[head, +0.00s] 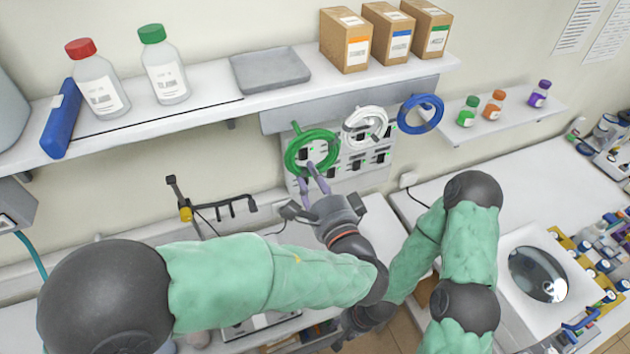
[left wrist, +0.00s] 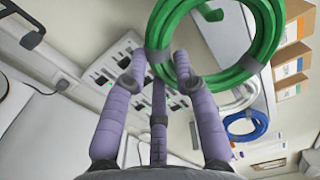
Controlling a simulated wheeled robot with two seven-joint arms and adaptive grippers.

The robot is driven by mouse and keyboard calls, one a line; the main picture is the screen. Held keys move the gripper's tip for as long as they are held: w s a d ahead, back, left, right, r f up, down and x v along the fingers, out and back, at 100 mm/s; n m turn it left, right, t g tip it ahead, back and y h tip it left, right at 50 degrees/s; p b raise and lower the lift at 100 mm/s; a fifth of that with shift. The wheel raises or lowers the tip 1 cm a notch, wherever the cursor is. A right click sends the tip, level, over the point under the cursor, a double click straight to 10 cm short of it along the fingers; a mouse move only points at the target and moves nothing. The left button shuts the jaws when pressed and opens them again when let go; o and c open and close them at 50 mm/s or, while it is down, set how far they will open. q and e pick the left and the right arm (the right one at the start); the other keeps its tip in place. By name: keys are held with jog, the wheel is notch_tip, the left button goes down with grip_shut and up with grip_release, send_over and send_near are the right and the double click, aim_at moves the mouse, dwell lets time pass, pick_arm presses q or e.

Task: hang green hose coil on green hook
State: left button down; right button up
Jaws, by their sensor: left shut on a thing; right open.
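The green hose coil (head: 291,158) is at the left end of the row of coils, in front of the wall rail. My left gripper (head: 314,178) is shut on its lower edge. In the left wrist view the coil (left wrist: 265,40) fills the top, with the purple fingers (left wrist: 158,75) at a grey band on it. My right gripper (head: 348,324) is low, mostly hidden behind my left arm, and open.
A white coil (head: 352,134) and a blue coil (head: 402,117) hang to the right. Behind them is a white socket panel (head: 345,168). A shelf (head: 215,113) with bottles and boxes runs above. A black rack (head: 232,207) stands at the left.

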pick_arm(q)
jog(key=shift+p+x, duration=0.55)
jog(key=shift+x, duration=1.2)
jog(key=shift+w+a+f+b, duration=0.2)
jog(key=shift+w+f+b, duration=0.35)
jog(key=shift+b, duration=0.45)
jog(key=shift+w+f+b, duration=0.1)
jog(key=shift+f+b, duration=0.05)
jog(key=shift+b, duration=0.4)
jog(key=c, duration=0.9)
grip_release()
